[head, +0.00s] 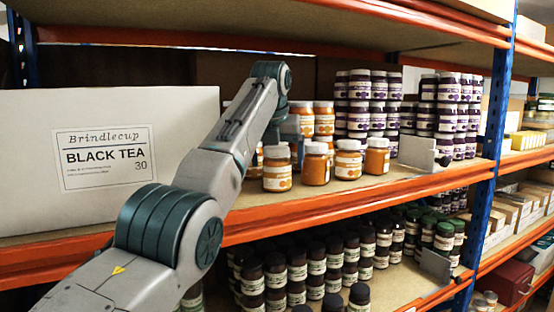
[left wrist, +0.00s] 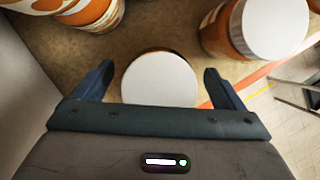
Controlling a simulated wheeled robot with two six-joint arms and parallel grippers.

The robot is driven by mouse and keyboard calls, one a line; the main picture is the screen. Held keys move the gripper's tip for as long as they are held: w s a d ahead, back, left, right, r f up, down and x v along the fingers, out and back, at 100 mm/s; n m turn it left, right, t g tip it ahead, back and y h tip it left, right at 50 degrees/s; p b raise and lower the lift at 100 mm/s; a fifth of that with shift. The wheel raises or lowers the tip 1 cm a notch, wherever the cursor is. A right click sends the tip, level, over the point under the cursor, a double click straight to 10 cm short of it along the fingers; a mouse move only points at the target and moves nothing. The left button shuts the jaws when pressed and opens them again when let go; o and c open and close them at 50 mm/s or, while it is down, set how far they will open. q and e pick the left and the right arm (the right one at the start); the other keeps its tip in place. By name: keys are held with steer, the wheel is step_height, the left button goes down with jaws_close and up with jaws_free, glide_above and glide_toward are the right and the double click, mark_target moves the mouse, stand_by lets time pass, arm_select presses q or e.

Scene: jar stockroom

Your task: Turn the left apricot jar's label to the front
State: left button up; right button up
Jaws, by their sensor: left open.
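Several orange apricot jars with white lids stand in a front row on the middle shelf. The leftmost front jar (head: 277,170) shows a pale label to the front. The second jar (head: 315,166) shows mostly plain orange, as does the rightmost one (head: 377,158); the jar (head: 348,160) between them shows its label. In the left wrist view my left gripper (left wrist: 158,72) is open, its fingers on either side of a jar's white lid (left wrist: 160,82), with gaps visible. That jar's label is hidden.
Another apricot jar (left wrist: 245,32) stands close to the right finger in the wrist view. More apricot jars (head: 323,120) and stacked purple jars (head: 378,100) stand behind. A large Black Tea box (head: 100,205) is at left. The orange shelf edge (head: 330,211) runs in front.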

arm_select(q)
steer(key=v, duration=1)
steer(key=shift+s+a+r, duration=0.1)
steer(key=shift+s, duration=0.05)
